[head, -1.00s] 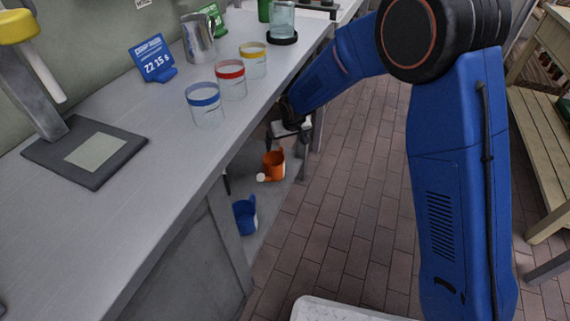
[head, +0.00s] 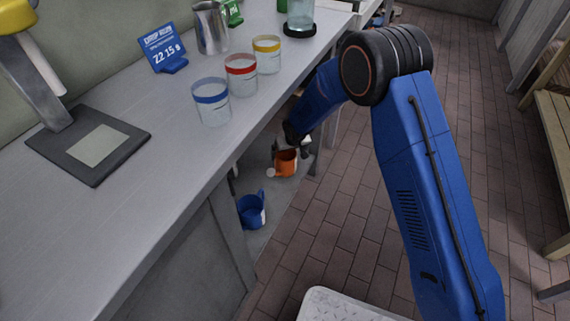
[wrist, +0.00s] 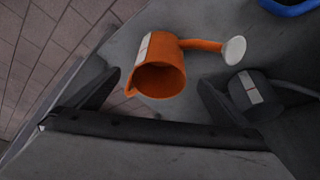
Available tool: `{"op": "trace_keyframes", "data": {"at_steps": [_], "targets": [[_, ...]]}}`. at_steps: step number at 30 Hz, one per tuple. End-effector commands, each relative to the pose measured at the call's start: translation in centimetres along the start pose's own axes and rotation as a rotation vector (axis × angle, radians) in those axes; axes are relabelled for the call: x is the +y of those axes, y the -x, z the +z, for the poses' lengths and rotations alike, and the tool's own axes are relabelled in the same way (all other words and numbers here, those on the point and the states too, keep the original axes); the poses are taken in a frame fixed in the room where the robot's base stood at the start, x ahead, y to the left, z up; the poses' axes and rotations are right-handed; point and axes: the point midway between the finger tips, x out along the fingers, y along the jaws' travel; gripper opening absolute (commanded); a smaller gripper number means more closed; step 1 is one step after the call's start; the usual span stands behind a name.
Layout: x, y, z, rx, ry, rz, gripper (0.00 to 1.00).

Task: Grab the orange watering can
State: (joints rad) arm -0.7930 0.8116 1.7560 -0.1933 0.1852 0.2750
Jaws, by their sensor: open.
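The orange watering can (head: 287,163) stands on the low shelf under the counter, partly hidden by my gripper in the head view. In the wrist view the orange watering can (wrist: 160,70) shows its open top, with its spout and pale round head pointing right. My gripper (wrist: 155,100) is open, with one dark finger on each side of the can's lower part in the picture. I cannot tell whether either finger touches the can. In the head view my gripper (head: 290,137) is under the counter edge, just above the can.
A blue watering can (head: 251,210) stands nearer on the shelf. A dark grey can (wrist: 254,92) is close beside the right finger. The counter (head: 180,150) overhangs the shelf and holds several jars.

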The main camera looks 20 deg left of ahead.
Motion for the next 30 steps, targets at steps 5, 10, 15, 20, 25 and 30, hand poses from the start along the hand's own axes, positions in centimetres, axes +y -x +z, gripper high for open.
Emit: {"op": "trace_keyframes", "data": {"at_steps": [5, 10, 15, 20, 25, 30], "targets": [[0.0, -3.0, 0.1, -0.003, -0.002, 0.0, 1.0], [0.0, -4.9, 0.1, -0.001, 0.0, 0.0, 1.0], [0.0, -5.6, 0.1, -0.001, 0.0, 0.0, 1.0], [0.0, -6.4, 0.2, -0.002, -0.001, 0.0, 1.0], [0.1, -8.5, 0.6, -0.003, -0.001, 0.0, 1.0], [0.1, -10.4, 0.5, -0.001, 0.0, 0.0, 1.0]]}}
